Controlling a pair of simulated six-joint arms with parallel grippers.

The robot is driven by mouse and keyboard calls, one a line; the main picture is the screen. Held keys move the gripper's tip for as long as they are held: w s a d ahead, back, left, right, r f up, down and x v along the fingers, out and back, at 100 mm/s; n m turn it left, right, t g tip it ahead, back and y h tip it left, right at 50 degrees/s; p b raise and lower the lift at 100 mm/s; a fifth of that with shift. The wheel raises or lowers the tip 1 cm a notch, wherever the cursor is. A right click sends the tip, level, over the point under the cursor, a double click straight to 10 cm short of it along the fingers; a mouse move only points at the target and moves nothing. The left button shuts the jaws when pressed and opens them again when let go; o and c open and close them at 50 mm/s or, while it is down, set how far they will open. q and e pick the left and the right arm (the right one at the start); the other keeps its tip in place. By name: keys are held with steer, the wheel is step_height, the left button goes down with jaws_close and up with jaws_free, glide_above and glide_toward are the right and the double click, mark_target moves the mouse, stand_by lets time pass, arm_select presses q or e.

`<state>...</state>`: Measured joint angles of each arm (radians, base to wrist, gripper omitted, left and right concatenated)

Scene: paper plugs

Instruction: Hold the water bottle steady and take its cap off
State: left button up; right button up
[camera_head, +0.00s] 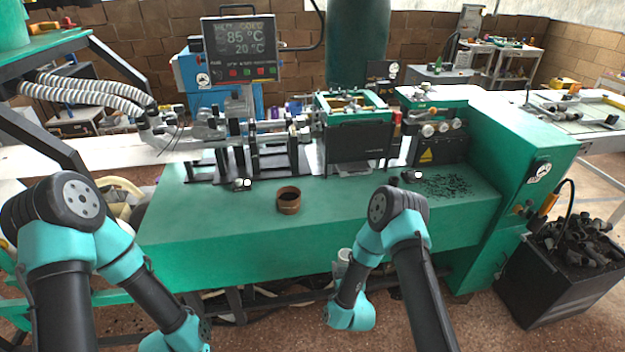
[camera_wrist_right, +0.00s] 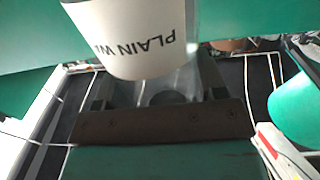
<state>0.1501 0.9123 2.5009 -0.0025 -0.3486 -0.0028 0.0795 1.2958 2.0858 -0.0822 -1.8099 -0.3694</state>
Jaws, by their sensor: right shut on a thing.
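The water bottle (camera_wrist_right: 135,35) fills the top middle of the right wrist view, with a white label that reads "PLAIN W…" upside down. Its clear part (camera_wrist_right: 178,82) sits between the fingers of my right gripper (camera_wrist_right: 155,93), which is shut on it. In the head view a small pale end that looks like the bottle (camera_head: 344,255) shows beside my right arm, in front of the bench's front face. The right fingers are mostly hidden there. I cannot make out the cap in either view. My left arm comes in at lower left; its gripper is out of frame.
The green bench (camera_head: 235,225) stands close in front, its front edge behind the bottle. A brown round pot (camera_head: 288,200) sits on it. Dark scraps (camera_head: 446,186) lie at its right. A black bin of scraps (camera_head: 565,270) stands on the floor at right.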

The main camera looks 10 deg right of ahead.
steer(key=shift+a+r, duration=0.1)
steer(key=shift+a, duration=0.05)
steer(key=a+r+n+g+y, duration=0.2)
steer(key=a+r+n+y, duration=0.2)
steer(key=a, duration=0.4)
steer(key=s+a+r+n+g+y, duration=0.1)
steer(key=a+r+n+g+y, duration=0.1)
steer(key=a+r+n+y, duration=0.2)
steer(key=a+r+y, duration=0.1)
steer(key=a+y, duration=0.2)
steer(key=a, duration=0.1)
steer(key=shift+s+y, duration=0.15)
steer(key=shift+y, duration=0.15)
